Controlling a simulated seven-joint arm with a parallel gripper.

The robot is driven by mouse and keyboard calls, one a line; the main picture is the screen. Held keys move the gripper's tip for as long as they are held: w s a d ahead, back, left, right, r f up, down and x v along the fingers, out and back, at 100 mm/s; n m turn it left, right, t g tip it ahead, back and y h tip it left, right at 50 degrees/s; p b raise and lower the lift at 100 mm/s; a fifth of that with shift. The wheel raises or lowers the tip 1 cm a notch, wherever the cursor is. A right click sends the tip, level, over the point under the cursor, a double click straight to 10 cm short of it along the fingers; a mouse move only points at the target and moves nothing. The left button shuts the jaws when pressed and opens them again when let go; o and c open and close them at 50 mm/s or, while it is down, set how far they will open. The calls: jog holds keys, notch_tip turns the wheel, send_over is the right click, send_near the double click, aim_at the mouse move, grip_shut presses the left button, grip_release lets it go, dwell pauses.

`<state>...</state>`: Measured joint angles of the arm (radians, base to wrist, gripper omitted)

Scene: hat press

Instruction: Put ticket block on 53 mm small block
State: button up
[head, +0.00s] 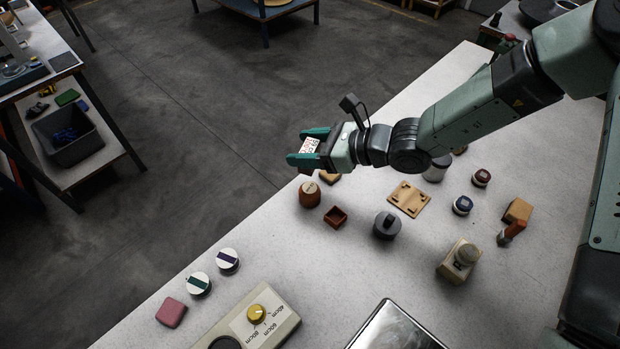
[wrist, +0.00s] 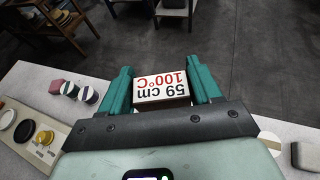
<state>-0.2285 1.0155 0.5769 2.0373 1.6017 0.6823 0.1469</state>
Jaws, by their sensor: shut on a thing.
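My gripper (head: 307,147) has teal fingers, shut on the ticket block (head: 310,145), and holds it above the table's far-left edge. In the wrist view, the ticket block (wrist: 161,90) sits between both fingers, its white label reading "59 cm" and "100°C" upside down in red and black. I cannot tell which piece is the 53 mm small block, as no such marking is legible. A small tan block (head: 329,177) lies just below the gripper in the head view, partly hidden.
A pegged wooden plate (head: 409,199) lies farther right. A dial panel (head: 250,320) and pink block (head: 171,313) are at front left.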

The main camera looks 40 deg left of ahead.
notch_tip(320, 180, down, 8)
jog(key=shift+f, duration=0.1)
dwell(0.4)
jog(key=o, duration=1.1)
jog(key=shift+f, duration=0.1)
jog(key=shift+r, duration=0.2)
jog(key=v, duration=1.2)
jog(key=shift+d, duration=0.1)
